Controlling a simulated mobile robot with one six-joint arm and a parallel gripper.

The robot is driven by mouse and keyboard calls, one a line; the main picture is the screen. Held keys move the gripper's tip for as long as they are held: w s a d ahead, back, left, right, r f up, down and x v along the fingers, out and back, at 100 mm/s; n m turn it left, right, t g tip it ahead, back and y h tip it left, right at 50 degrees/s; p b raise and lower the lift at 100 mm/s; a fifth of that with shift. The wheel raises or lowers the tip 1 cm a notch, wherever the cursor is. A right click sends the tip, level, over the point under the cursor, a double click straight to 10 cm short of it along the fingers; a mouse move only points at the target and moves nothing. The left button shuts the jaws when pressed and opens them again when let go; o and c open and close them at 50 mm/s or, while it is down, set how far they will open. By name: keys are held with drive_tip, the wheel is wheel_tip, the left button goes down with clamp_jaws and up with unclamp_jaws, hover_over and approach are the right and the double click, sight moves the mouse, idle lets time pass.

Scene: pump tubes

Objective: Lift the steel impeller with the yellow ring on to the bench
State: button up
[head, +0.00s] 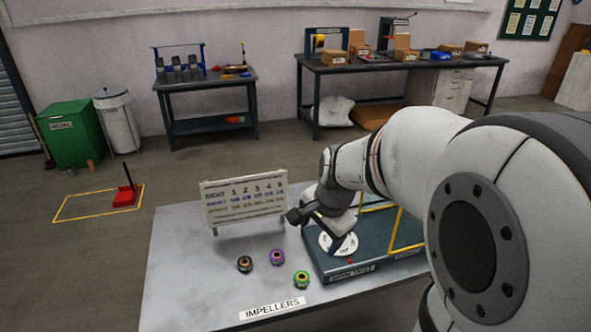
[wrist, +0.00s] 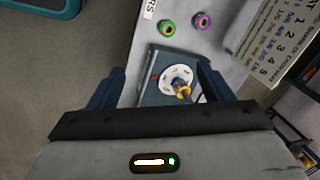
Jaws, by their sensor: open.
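The steel impeller with the yellow ring (wrist: 184,91) shows small in the wrist view, at the lower right part of a white round plate (wrist: 176,77). The plate lies on top of a dark blue-grey box (head: 350,265). In the head view my gripper and wrist hide the impeller, while part of the plate (head: 330,242) shows. My gripper (head: 320,230) is over the box, with its fingers (wrist: 158,82) open and apart on either side of the plate in the wrist view. Nothing is between them in grip. The grey bench (head: 185,270) carries the box.
A dark impeller (head: 244,264), a purple-ringed one (head: 277,257) and a green-ringed one (head: 301,279) stand on the bench left of the box. A white number board (head: 245,203) stands behind them. A yellow frame (head: 400,232) rises on the box. The bench's left part is clear.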

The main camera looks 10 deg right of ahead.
drive_tip(key=w+d+f+m+t, duration=0.1)
drive_tip(key=w+d+f+m, duration=1.6)
drive_tip(key=m, duration=0.6)
drive_tip(key=shift+h, duration=0.3)
drive_tip(key=w+f, duration=0.1)
drive_tip(key=f, duration=0.1)
drive_tip(key=w+a+f, duration=0.1)
drive_tip(key=w+f, duration=0.1)
drive_tip(key=shift+w+a+f+b, duration=0.15)
drive_tip(key=shift+w+f+b, duration=0.05)
drive_tip(key=shift+f+b, duration=0.1)
drive_tip(key=shift+r, duration=0.1)
drive_tip(key=c, duration=1.3)
drive_tip(key=shift+r+p, duration=0.7)
drive_tip(key=shift+p, duration=0.25)
wheel_tip(320, 180, up, 15)
drive_tip(key=p, duration=1.6)
drive_tip(key=shift+f, duration=0.1)
